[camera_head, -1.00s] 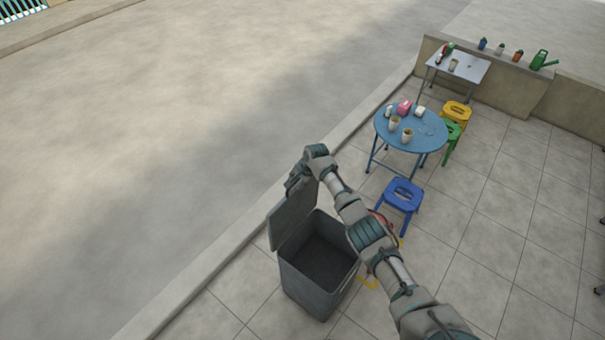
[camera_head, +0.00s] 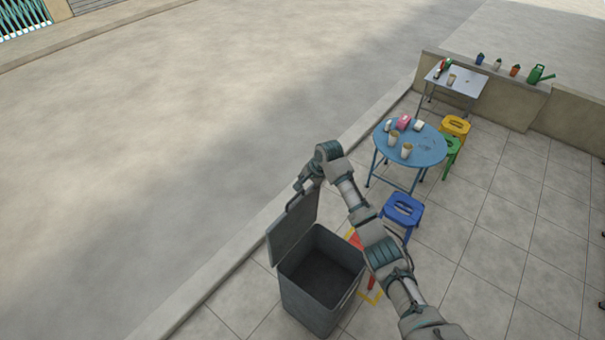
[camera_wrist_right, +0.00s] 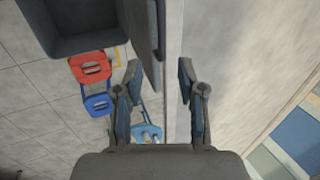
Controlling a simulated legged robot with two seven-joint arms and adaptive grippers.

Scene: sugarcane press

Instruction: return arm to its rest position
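My right arm reaches in from the lower right in the head view. Its gripper (camera_head: 308,180) is just above the top edge of the raised lid of a grey bin (camera_head: 318,302). In the right wrist view my right gripper (camera_wrist_right: 159,82) has its two fingers spread apart, with nothing between them. The lid (camera_head: 292,226) stands up at the bin's left side, and the bin is open and looks empty inside. The bin also shows in the wrist view (camera_wrist_right: 78,48). My left gripper is not in view.
A blue round table (camera_head: 424,150) with cups stands behind the bin, with blue (camera_head: 402,209), green and yellow stools near it. A red stool (camera_wrist_right: 90,66) is partly hidden behind my arm in the head view. Open road lies left of the curb (camera_head: 230,262).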

